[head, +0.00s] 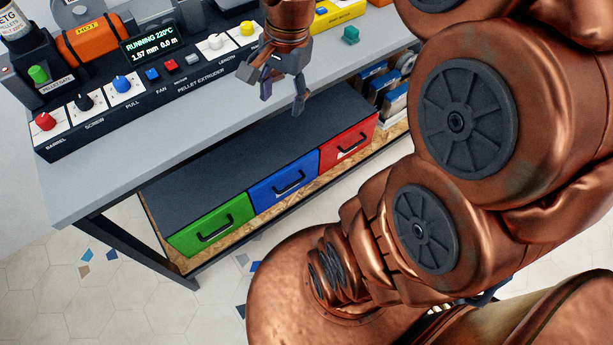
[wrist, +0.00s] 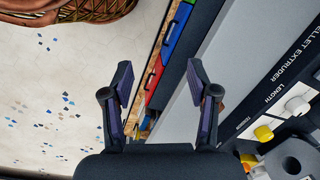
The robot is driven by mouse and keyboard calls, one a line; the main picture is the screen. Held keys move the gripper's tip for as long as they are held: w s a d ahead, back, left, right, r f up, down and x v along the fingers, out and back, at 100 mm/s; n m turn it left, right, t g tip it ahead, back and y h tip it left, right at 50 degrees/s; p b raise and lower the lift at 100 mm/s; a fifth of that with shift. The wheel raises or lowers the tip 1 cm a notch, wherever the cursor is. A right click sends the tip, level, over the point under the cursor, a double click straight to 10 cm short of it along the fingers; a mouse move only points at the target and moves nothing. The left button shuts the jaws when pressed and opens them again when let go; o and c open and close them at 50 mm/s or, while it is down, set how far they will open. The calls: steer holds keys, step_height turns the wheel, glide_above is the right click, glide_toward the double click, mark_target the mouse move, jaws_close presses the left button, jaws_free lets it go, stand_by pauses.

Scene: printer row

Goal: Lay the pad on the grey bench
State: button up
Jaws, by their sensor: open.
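The grey bench (head: 100,180) runs across the head view, with a bare strip along its front edge; the strip also shows in the wrist view (wrist: 222,45). I cannot make out a pad in either view.
A pellet extruder panel (head: 150,100) with knobs and a display fills the bench's back left. A yellow box (head: 338,12) and a small teal piece (head: 350,35) are at the right. Green (head: 210,228), blue (head: 285,185) and red (head: 348,143) drawers sit below.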

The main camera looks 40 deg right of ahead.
steer(key=s+a+f+n+g, duration=0.1)
steer(key=s+a+f+n, duration=0.1)
steer(key=s+n, duration=0.4)
steer(key=s+a+f+n+g+h, duration=0.1)
steer(key=s+a+f+n, duration=0.2)
steer(key=s+n, duration=0.4)
steer(key=shift+s+a+g, duration=0.3)
steer(key=shift+s+a, duration=0.35)
steer(key=shift+s, duration=0.55)
step_height(320, 180, up, 10)
steer(key=p, duration=0.9)
steer(key=shift+f, duration=0.25)
